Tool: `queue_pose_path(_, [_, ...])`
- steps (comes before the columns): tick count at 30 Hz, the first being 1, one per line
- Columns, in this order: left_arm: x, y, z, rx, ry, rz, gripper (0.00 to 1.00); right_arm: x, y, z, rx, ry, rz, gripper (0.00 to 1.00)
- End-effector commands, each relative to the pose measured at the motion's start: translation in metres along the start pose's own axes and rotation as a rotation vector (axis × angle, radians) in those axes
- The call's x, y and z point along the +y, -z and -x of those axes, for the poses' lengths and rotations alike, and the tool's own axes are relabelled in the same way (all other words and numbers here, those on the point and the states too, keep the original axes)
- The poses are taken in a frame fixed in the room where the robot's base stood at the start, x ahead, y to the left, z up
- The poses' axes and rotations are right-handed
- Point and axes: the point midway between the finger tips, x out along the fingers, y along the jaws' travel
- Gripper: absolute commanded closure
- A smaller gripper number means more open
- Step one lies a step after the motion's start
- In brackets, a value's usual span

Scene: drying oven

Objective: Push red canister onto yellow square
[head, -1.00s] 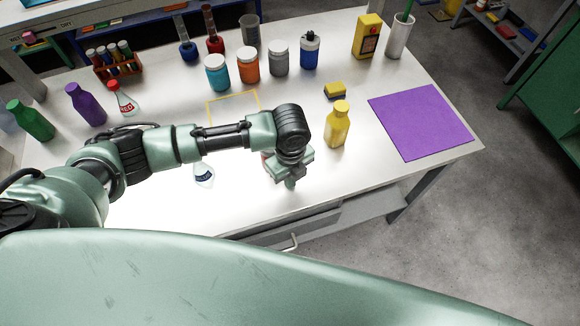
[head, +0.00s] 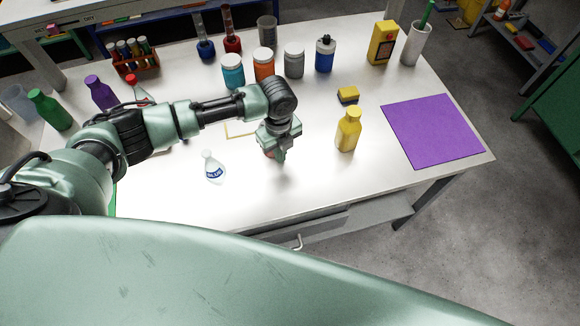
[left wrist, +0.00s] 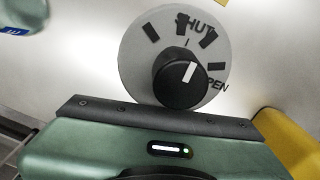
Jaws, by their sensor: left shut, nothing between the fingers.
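A small red patch beside my left gripper, which looks like the red canister (head: 267,153), shows in the head view; the arm hides the rest. The yellow square (head: 241,135) is a thin outline on the white table, partly hidden by my left arm. My left gripper (head: 281,157) points down, shut and empty, close to the red patch. The left wrist view shows a round grey dial (left wrist: 136,55) with a black knob (left wrist: 185,80), marked SHUT and OPEN, just past the gripper's edge. Whether it is the canister's top or touches the gripper, I cannot tell.
A yellow bottle (head: 348,130) stands right of the gripper, and a flask labelled BLUE (head: 214,168) to its left. Several jars, including an orange one (head: 264,64), line the back. A purple mat (head: 432,130) lies right. The near middle of the table is clear.

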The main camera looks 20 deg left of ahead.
Motion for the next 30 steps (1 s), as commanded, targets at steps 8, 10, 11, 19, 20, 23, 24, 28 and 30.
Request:
queue_pose_path(8, [0.0, -0.087, -0.005, -0.003, 0.001, 0.006, 1.0, 0.0, -0.001, -0.026, 0.002, 0.0, 0.0, 0.16])
queue_pose_path(10, [-0.001, -0.107, -0.006, -0.003, 0.003, 0.006, 1.0, 0.0, -0.002, -0.036, 0.002, 0.0, 0.0, 0.16])
queue_pose_path(11, [-0.001, -0.115, -0.006, -0.002, 0.002, 0.006, 1.0, 0.0, -0.002, -0.04, 0.002, 0.0, 0.0, 0.16])
queue_pose_path(19, [0.0, -0.159, -0.003, 0.001, 0.001, 0.001, 1.0, 0.0, -0.002, -0.059, 0.005, -0.001, 0.0, 0.16])
queue_pose_path(20, [0.0, -0.16, -0.002, 0.001, 0.001, 0.0, 1.0, 0.0, -0.002, -0.059, 0.005, -0.001, 0.0, 0.16])
queue_pose_path(23, [0.0, -0.161, 0.0, 0.001, 0.001, -0.002, 1.0, 0.0, -0.001, -0.059, 0.006, -0.001, 0.0, 0.16])
queue_pose_path(24, [0.0, -0.16, 0.0, 0.001, 0.001, -0.002, 1.0, 0.0, -0.001, -0.058, 0.006, -0.001, 0.0, 0.16])
queue_pose_path(28, [0.0, -0.16, 0.0, 0.001, 0.001, -0.002, 1.0, 0.0, -0.001, -0.058, 0.006, -0.001, 0.0, 0.16])
queue_pose_path(30, [0.0, -0.16, 0.0, 0.001, 0.0, -0.002, 1.0, 0.0, -0.001, -0.058, 0.006, -0.001, 0.0, 0.16])
